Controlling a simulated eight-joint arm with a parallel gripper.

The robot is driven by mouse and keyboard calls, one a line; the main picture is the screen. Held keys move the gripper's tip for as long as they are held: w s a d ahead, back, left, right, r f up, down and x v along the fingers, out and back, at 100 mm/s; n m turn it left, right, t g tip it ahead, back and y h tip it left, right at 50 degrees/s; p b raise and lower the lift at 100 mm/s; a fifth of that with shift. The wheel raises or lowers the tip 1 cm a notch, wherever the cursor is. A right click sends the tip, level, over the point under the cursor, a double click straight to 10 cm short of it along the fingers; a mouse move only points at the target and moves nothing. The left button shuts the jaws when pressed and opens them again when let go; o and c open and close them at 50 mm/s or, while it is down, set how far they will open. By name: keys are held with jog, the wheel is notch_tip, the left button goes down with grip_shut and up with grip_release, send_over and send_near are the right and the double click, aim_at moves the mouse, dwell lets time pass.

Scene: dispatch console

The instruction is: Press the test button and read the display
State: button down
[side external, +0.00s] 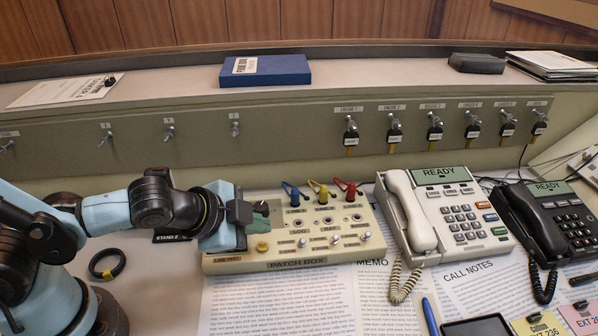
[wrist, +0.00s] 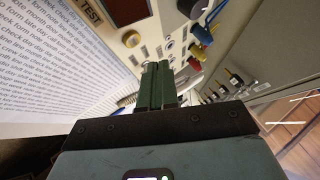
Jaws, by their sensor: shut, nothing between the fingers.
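The cream patch box (side external: 335,255) sits on the desk below the key panel. Its yellow button (side external: 262,246) is at the left front, beside a "LINE TEST" label (side external: 228,260). The button (wrist: 131,38) also shows in the wrist view, near the TEST label (wrist: 86,12). A dark reddish display window (wrist: 128,9) is partly cut off at the top there, with no readable figures. My gripper (side external: 262,207) is over the box's left part, apart from the button and behind it in the side view. Its green fingers (wrist: 158,82) are together and empty; it hides the display in the side view.
Blue, yellow and red plugs (side external: 320,192) stand at the box's back. A cream phone (side external: 440,213) reading READY is close on the right, with a black phone (side external: 548,222) beyond. Keys (side external: 394,132) hang behind. Printed sheets (side external: 280,300) lie in front.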

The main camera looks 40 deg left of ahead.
aim_at(259, 249)
jog(key=shift+r, duration=1.55)
jog(key=a+n, duration=0.2)
jog(key=a, duration=0.1)
jog(key=a+r+n, duration=0.1)
jog(key=shift+w+a+n+g+y, duration=0.2)
jog(key=shift+a+n+g+y, duration=0.1)
jog(key=shift+a+n+y, duration=0.1)
jog(key=s+a+r+n+g, duration=0.1)
jog(key=a+r+n, duration=0.1)
jog(key=a+n, duration=0.4)
jog(key=shift+s+a+r+n+y, duration=0.2)
jog(key=shift+s+a+n+y, duration=0.15)
jog(key=shift+n, duration=0.15)
jog(key=shift+d, duration=0.15)
